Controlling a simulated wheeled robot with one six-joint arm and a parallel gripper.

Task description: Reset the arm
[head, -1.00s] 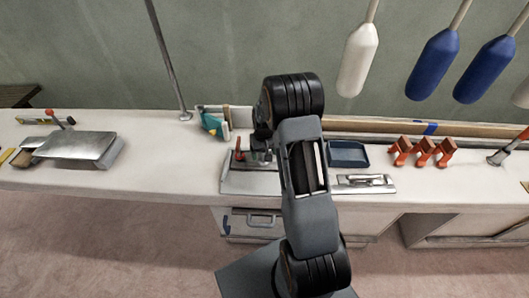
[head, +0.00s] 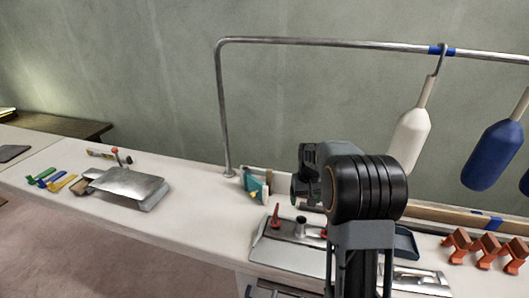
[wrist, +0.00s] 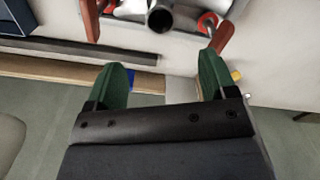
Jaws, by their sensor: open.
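My gripper (wrist: 163,78) shows in the wrist view with its two green fingers spread apart and nothing between them. Beyond the fingertips are a metal tube (wrist: 160,18) and red handles (wrist: 222,38) on a metal plate. In the head view my arm (head: 365,190) rises in front of the bench and hides part of the same plate (head: 285,255), where a red lever (head: 276,216) and a short metal post stand. The gripper's fingers are mostly hidden behind the arm there.
A metal rail (head: 222,110) rises from the bench, with a white float (head: 409,140) and a blue float (head: 493,155) hanging at right. Orange clamps (head: 487,250) stand at the right. A metal-topped box (head: 130,186) sits at left.

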